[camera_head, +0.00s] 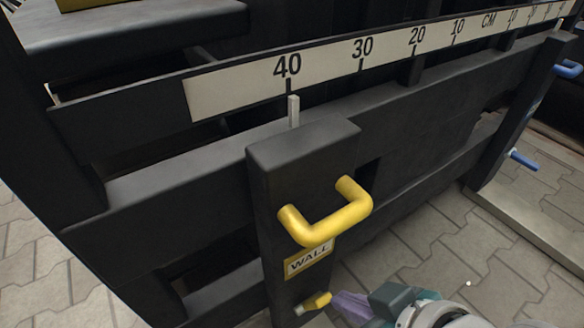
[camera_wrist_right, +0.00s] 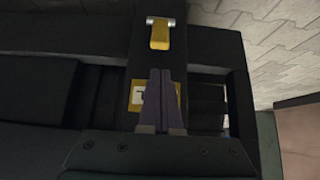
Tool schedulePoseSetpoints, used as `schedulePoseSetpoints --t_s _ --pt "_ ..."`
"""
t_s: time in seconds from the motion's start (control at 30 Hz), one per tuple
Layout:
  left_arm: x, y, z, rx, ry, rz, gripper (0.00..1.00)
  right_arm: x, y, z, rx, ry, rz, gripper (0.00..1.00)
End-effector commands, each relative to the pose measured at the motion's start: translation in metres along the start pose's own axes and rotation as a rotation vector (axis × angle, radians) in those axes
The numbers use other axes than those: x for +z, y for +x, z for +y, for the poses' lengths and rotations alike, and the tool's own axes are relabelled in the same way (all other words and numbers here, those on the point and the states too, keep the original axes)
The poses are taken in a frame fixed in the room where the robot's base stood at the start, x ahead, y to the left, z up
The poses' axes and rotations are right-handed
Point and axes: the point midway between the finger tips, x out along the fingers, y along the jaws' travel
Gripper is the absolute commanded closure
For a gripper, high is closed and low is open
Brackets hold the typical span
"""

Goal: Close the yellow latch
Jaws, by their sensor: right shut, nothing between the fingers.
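The yellow latch (camera_head: 318,302) is a small yellow lever on a silver pin, low on the dark post below the WALL label. It also shows in the right wrist view (camera_wrist_right: 160,37), near the top, with its silver pin at the upper end. My right gripper (camera_head: 336,303) has purple fingers and comes in from the lower right, its tips close to the latch's free end. In the right wrist view, the fingers (camera_wrist_right: 160,72) are shut together and empty, with a small gap between tips and latch. My left gripper is not in view.
A larger yellow handle (camera_head: 328,222) sticks out of the post (camera_head: 303,150) above the WALL label (camera_head: 308,260). A ruler strip (camera_head: 335,58) with numbers runs along the dark frame. Blue handles (camera_head: 568,69) stand at the far right. Paved floor (camera_head: 440,265) lies open at the right.

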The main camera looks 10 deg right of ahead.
Motion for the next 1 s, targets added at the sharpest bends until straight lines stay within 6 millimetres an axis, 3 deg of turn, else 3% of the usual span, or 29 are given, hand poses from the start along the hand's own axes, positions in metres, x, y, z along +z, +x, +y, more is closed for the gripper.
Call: schedulePoseSetpoints --t_s 0.2,0.4,0.6,1.0 --pt "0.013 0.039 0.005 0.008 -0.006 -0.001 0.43 0.004 0.047 -0.001 -0.001 0.001 0.003 1.0" --pt "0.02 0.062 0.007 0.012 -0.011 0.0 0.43 0.003 0.076 0.0 0.0 0.002 0.0 1.0" --pt "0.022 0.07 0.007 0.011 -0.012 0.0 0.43 0.001 0.086 0.0 0.0 0.001 -0.001 1.0" --pt "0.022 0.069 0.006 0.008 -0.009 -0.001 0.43 0.001 0.086 0.0 0.0 0.0 0.001 1.0"
